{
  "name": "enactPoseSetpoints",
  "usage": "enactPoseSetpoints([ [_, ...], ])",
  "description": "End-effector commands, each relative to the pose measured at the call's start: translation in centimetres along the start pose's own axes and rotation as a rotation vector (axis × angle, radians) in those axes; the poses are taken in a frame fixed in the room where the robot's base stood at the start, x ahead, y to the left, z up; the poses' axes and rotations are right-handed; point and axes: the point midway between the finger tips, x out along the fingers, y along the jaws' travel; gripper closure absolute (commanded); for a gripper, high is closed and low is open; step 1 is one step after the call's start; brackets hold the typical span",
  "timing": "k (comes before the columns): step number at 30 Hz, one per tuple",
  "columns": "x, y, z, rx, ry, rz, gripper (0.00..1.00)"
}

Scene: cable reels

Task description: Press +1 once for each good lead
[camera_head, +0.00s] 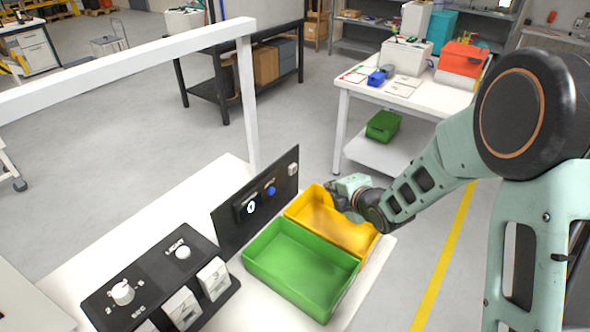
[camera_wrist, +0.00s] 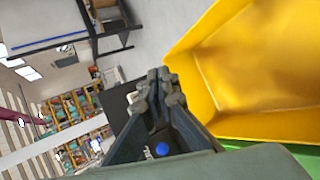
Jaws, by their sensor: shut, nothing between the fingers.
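An upright black panel (camera_head: 232,222) stands on the white table, with a blue button (camera_head: 270,191), a small lit display (camera_head: 250,207) and a pale button or knob (camera_head: 293,168). The lettering is too small to read surely, so I cannot tell which control is +1. My gripper (camera_head: 335,196) is over the yellow bin, to the right of the panel and apart from it. In the wrist view its fingers (camera_wrist: 160,84) are closed together and empty, with the blue button (camera_wrist: 162,149) showing between the finger links. I see no lead.
The yellow bin (camera_head: 296,207) and green bin (camera_head: 262,277) sit side by side before the panel. A black control box (camera_head: 150,275) with a knob, a LIGHT button and white rockers stands left. A white frame post (camera_head: 247,100) rises behind. Another white table (camera_head: 352,88) stands back right.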

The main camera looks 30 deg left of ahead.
Motion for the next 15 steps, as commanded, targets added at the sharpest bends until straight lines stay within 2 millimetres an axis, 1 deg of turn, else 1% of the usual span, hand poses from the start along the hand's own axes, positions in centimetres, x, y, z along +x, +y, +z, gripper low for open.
enactPoseSetpoints([
  [5, 0.7, 0.6, -0.6, -0.002, 0.002, 0.000, 1.00],
  [15, 4.0, 3.1, -3.0, 0.000, 0.002, 0.000, 1.00],
])
